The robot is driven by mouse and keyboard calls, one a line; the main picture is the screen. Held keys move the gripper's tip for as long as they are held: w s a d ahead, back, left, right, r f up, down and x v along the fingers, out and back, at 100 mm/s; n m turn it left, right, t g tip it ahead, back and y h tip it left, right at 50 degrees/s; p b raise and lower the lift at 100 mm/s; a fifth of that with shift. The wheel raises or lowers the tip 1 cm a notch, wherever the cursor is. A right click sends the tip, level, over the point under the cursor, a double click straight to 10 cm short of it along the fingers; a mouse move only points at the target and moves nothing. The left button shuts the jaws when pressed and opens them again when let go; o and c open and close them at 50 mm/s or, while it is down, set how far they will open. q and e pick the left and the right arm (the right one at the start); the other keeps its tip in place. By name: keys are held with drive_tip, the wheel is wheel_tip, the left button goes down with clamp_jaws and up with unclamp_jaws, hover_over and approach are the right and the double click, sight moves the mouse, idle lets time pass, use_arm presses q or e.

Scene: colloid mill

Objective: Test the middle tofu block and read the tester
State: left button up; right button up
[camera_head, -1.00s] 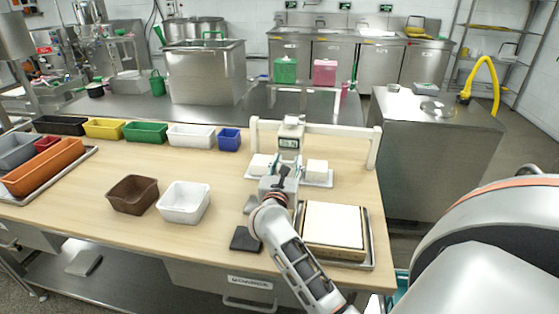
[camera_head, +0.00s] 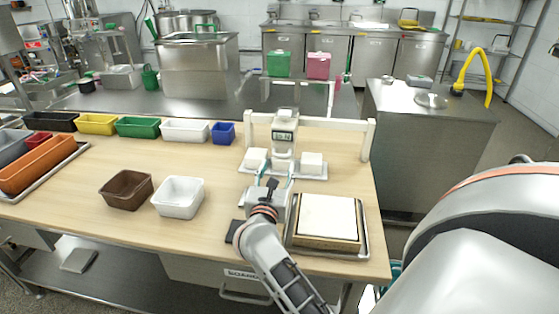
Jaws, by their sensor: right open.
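The tester (camera_head: 284,138) is a white upright unit with a small dark display, mounted on a white frame at the table's right part. The digits are too small to read. A white tray (camera_head: 317,177) lies under it. A white tofu block (camera_head: 255,158) sits on the tray's left and another tofu block (camera_head: 312,163) on its right. The middle block is hidden behind the tester and my gripper. My right gripper (camera_head: 276,175) is open in front of the tester, its pale blue fingers apart with nothing seen held. My left gripper is not in view.
A metal tray (camera_head: 366,246) holding a slab with a pale top lies right of my right arm. A dark pad is partly hidden left of the arm. Brown (camera_head: 126,190) and white (camera_head: 179,197) bins stand to the left. The table between bins and tester is clear.

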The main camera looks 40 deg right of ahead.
drive_tip(key=shift+v, duration=2.4)
